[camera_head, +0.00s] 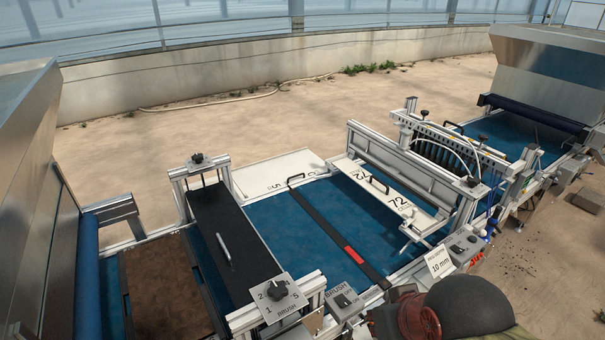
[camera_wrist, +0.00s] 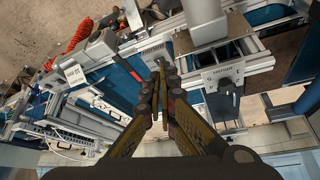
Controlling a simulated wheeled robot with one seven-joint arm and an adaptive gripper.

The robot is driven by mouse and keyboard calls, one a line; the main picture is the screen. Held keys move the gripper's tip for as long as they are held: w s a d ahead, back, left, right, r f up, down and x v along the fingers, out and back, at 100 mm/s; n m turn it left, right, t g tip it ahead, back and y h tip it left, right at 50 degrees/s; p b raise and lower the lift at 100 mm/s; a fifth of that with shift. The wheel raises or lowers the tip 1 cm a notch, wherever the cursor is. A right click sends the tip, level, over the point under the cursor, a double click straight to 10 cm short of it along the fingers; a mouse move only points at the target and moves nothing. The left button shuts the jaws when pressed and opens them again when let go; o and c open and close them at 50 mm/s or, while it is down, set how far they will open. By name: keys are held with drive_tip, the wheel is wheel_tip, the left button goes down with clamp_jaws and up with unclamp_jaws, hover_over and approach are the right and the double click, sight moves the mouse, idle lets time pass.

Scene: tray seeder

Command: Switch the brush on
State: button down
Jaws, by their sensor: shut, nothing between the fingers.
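The brush switch box (camera_head: 345,302), a small grey box marked BRUSH with a dark knob, sits on the near side rail of the machine in the head view. The knob's exact setting is too small to tell. In the wrist view the box (camera_wrist: 152,51) lies just beyond my fingertips, and its knob is hidden or unclear. My gripper (camera_wrist: 163,64) is shut and empty, with its fingertips together, pointing at the box. I cannot tell whether they touch it. In the head view my arm covers the lower right, and the fingertips cannot be made out.
A numbered brush dial plate (camera_head: 277,292) with a dark knob stands left of the box; it also shows in the wrist view (camera_wrist: 222,76). A "10 mm" card (camera_head: 439,262) and another control box (camera_head: 465,246) are to the right. The blue belt (camera_head: 318,222) runs behind.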

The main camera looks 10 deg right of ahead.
drive_tip(key=shift+r, duration=0.15)
drive_tip(key=n+g+p, duration=0.6)
drive_tip(key=n+g, duration=0.1)
drive_tip(key=n, duration=0.5)
hover_over(343, 302)
wheel_tip(343, 302, down, 6)
drive_tip(key=w+r+n, duration=0.1)
drive_tip(key=w+n, duration=0.1)
drive_tip(key=n, duration=0.5)
drive_tip(key=s+f+n, duration=0.1)
drive_tip(key=f, duration=0.3)
drive_tip(key=s+d+f+n+b, duration=0.1)
drive_tip(key=f, duration=0.4)
drive_tip(key=s+d+f+n+h+b, duration=0.1)
drive_tip(key=f, duration=0.3)
drive_tip(key=shift+f+n+g, duration=0.15)
drive_tip(key=shift+n+g, duration=0.15)
drive_tip(key=shift+g, duration=0.1)
